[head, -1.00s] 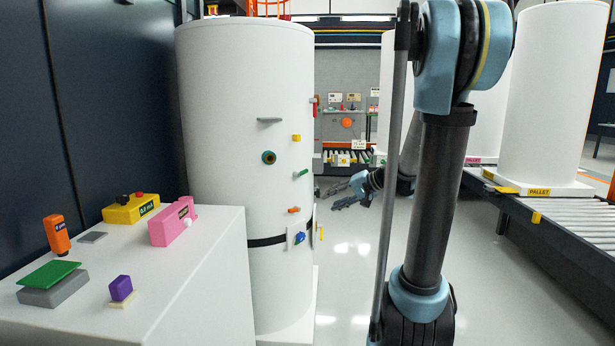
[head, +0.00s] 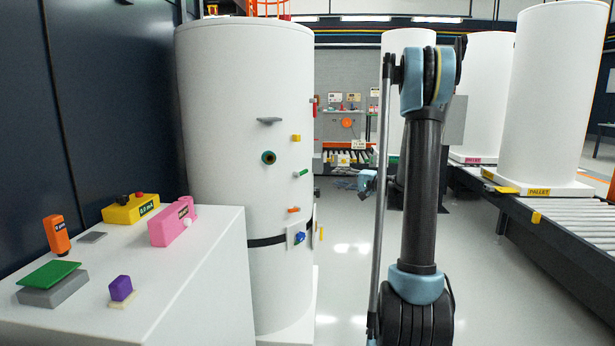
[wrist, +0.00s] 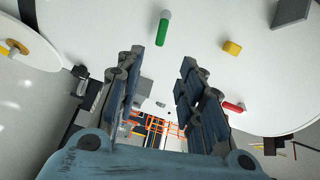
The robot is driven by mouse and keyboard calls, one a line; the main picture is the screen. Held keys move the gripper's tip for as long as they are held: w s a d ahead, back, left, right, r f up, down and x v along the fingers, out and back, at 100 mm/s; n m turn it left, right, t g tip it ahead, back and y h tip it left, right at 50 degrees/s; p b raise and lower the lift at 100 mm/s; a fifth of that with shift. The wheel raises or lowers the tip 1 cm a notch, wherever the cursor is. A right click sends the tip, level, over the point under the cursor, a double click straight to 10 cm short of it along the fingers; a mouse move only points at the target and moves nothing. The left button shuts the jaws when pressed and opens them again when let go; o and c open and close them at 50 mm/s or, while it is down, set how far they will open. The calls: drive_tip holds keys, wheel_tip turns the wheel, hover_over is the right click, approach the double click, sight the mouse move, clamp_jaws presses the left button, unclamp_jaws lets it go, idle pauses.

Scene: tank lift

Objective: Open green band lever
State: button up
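The green lever (head: 301,174) sticks out from the right side of the white tank (head: 225,110) in the head view, at about mid-height. In the wrist view the green lever (wrist: 162,32) has a pale end and lies beyond my gripper's fingertips, near the top centre. My gripper (wrist: 162,58) is open, its two fingers apart with nothing between them, and it does not touch the lever. In the head view my arm hides most of my gripper. A black band (head: 266,241) runs round the lower tank.
A yellow block (wrist: 232,48), a red handle (wrist: 233,107) and a grey piece (wrist: 290,12) sit on the tank near the green lever. A white bench (head: 190,275) with several coloured devices stands at left. A roller conveyor (head: 570,220) with tanks is at right. Floor between is clear.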

sight(306, 172)
drive_tip(key=x, duration=1.6)
drive_tip(key=shift+w+a+f, duration=0.1)
drive_tip(key=shift+a, duration=0.15)
clamp_jaws()
